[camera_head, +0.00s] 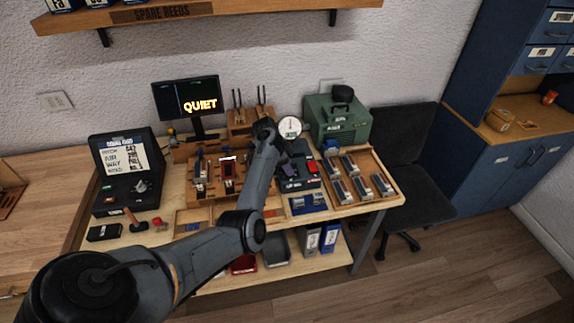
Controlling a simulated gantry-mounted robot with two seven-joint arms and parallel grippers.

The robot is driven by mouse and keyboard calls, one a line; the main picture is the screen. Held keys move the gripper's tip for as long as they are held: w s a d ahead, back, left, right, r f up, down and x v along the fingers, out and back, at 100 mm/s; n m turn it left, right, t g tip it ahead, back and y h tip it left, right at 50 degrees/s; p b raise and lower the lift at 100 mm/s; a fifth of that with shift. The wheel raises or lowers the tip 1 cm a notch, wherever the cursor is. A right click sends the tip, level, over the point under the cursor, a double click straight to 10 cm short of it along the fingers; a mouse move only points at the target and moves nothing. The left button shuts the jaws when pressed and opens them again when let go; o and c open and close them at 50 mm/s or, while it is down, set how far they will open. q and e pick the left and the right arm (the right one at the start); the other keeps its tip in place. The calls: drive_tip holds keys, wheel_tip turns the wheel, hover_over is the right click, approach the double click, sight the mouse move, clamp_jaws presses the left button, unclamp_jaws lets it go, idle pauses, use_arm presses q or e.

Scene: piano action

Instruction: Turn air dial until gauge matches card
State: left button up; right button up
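The round white gauge (290,127) stands at the back of the bench, its needle too small to read. A lit card (122,157) with lines of text, including what looks like "AIR", shows on the black unit at the left. My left arm reaches across the bench, and its wrist end, with my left gripper (272,136), is just left of the gauge. The arm hides the fingers and whatever is directly under them. I cannot make out the air dial for certain. My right gripper is out of view.
A green case (338,118) with a black top knob stands right of the gauge. A monitor (187,99) reads "QUIET". A wooden tray (358,180) holds several reed-like blocks. A small hammer (135,220) lies at the front left. A black chair (405,150) stands right of the bench.

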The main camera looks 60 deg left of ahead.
use_arm(q)
drive_tip(key=c, duration=0.8)
drive_tip(key=shift+r+n+p, duration=0.15)
drive_tip(key=shift+n+p, duration=0.25)
drive_tip(key=shift+p, duration=0.25)
drive_tip(key=n+y+p, duration=0.2)
drive_tip(key=n+p, duration=0.3)
drive_tip(key=p, duration=0.1)
drive_tip(key=shift+d+r, duration=0.1)
drive_tip(key=shift+d, duration=0.05)
drive_tip(key=n+y+p, duration=0.1)
drive_tip(key=n+p, duration=0.1)
drive_tip(key=n, duration=0.1)
drive_tip(key=shift+n+y+p, duration=0.3)
drive_tip(key=shift+n+p, duration=0.2)
drive_tip(key=shift+d+f, duration=0.1)
drive_tip(key=shift+f, duration=0.1)
